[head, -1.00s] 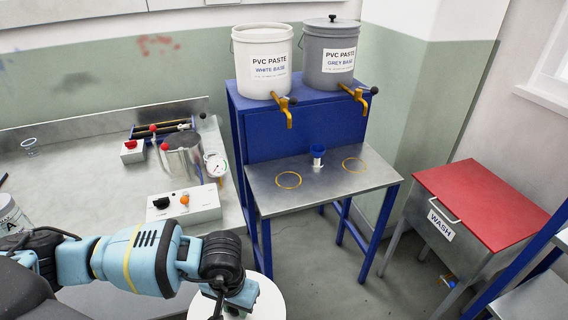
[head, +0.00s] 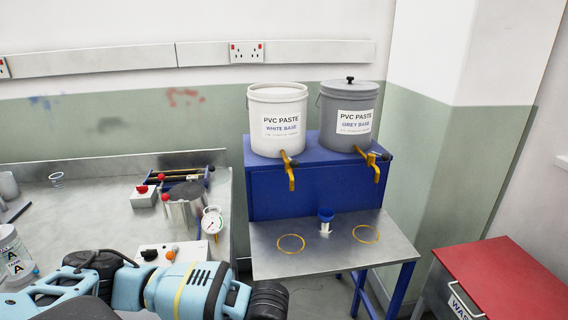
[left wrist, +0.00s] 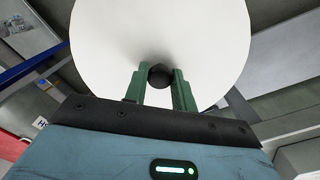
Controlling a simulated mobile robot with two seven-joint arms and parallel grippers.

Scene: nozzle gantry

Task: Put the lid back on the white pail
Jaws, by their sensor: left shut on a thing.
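The white pail (head: 279,120), labelled PVC PASTE WHITE BASE, stands upright on the blue stand, with no knobbed lid on it like its grey neighbour's. My left gripper (left wrist: 160,82) is shut on the black knob of a round white lid (left wrist: 160,30), seen in the left wrist view. In the head view my left arm comes in at the lower left; its gripper and the lid are below the picture. My right gripper is not in view.
The grey pail (head: 347,112) with its knobbed lid stands right beside the white pail. Yellow taps stick out in front of both.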

